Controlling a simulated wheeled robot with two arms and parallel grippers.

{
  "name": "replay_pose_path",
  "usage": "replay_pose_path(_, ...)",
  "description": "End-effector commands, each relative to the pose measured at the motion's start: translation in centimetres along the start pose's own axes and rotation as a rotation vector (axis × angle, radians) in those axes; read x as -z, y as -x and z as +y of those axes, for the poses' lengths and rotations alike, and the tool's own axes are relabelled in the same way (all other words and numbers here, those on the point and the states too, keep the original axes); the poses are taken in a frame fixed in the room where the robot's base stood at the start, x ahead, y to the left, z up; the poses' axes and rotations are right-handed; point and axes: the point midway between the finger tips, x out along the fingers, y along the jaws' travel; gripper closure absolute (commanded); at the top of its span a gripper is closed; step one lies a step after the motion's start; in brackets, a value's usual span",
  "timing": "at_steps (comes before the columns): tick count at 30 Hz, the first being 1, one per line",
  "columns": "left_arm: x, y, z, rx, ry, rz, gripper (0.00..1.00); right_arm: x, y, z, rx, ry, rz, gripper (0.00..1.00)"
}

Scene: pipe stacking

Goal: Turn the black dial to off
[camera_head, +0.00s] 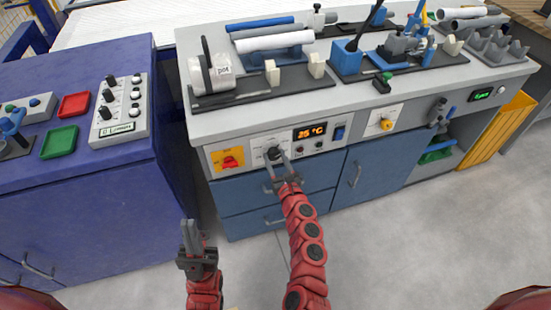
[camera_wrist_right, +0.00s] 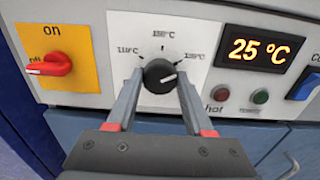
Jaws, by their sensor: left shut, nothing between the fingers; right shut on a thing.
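The black dial (camera_head: 274,153) is on the front panel of the grey bench. In the right wrist view the dial (camera_wrist_right: 159,73) has a white pointer mark directed to the right, with temperature labels around its upper side. My right gripper (camera_wrist_right: 160,84) has a finger on each side of the dial and is shut on it; it also shows in the head view (camera_head: 276,162). Any label under the dial is hidden by the gripper. My left gripper (camera_head: 191,236) is shut and empty, upright in front of the gap between the blue cabinet and bench.
A red switch (camera_wrist_right: 50,65) on a yellow plate marked "on" is left of the dial. An orange display (camera_wrist_right: 255,50) reading 25 °C, small red and green buttons and a blue rocker switch (camera_head: 339,133) are to its right. Drawer handles project below the panel.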

Motion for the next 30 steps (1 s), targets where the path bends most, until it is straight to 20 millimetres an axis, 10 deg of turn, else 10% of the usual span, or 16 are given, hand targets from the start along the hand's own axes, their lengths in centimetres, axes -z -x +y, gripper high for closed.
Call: replay_pose_path(30,-0.5,3.0,0.1,0.000,0.000,0.000,1.00,0.3,0.0,0.1,-0.002,0.517,-0.001,1.00)
